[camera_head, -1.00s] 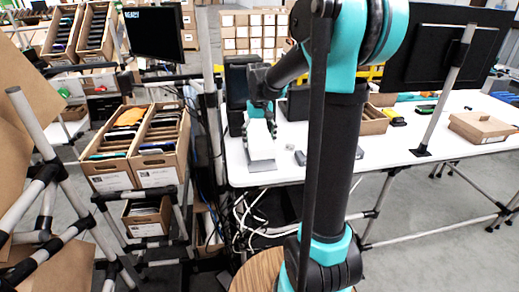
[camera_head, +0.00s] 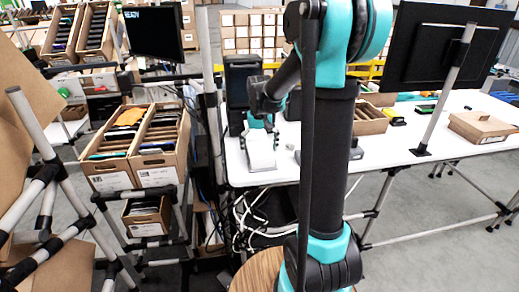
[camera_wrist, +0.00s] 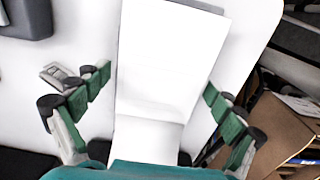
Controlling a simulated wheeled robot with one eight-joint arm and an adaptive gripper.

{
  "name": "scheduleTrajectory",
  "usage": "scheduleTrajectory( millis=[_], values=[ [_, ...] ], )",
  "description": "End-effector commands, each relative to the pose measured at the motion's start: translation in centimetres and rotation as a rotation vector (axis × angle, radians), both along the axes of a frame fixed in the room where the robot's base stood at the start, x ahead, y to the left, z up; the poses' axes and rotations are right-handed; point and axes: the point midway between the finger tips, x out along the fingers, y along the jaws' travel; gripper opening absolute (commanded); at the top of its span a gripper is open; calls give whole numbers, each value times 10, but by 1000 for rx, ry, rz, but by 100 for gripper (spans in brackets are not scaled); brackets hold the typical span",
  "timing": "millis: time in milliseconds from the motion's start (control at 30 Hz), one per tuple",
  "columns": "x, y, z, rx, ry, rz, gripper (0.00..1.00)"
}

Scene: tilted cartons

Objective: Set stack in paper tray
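A white, paper-like stack (camera_head: 261,158) is near the left front edge of the white table. In the wrist view the stack (camera_wrist: 172,60) is a long white block running between my fingers, with a fold or step across its lower part. My gripper (camera_head: 262,140) is over the stack from above. In the wrist view my gripper (camera_wrist: 158,88) is open, one green-padded finger on each side of the stack, with narrow gaps showing. I cannot clearly tell which thing is the paper tray. The near end of the stack is hidden by my gripper's body.
A dark upright device (camera_head: 238,90) stands behind the stack on the table (camera_head: 400,150). A monitor (camera_head: 440,50) and a flat carton (camera_head: 482,126) are to the right. Cartons of files (camera_head: 158,178) stand left, beyond a post. In the wrist view a brown carton (camera_wrist: 275,130) lies lower right.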

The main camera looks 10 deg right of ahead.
Motion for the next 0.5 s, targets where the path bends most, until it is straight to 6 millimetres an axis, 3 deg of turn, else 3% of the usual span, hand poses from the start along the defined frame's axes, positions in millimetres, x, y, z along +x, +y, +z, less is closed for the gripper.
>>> scheduleTrajectory(
  millis=[300, 500],
  values=[
    [0, 0, 2, 0, 0, 0, 96],
    [0, 0, 24, 0, 0, 0, 96]
  ],
)
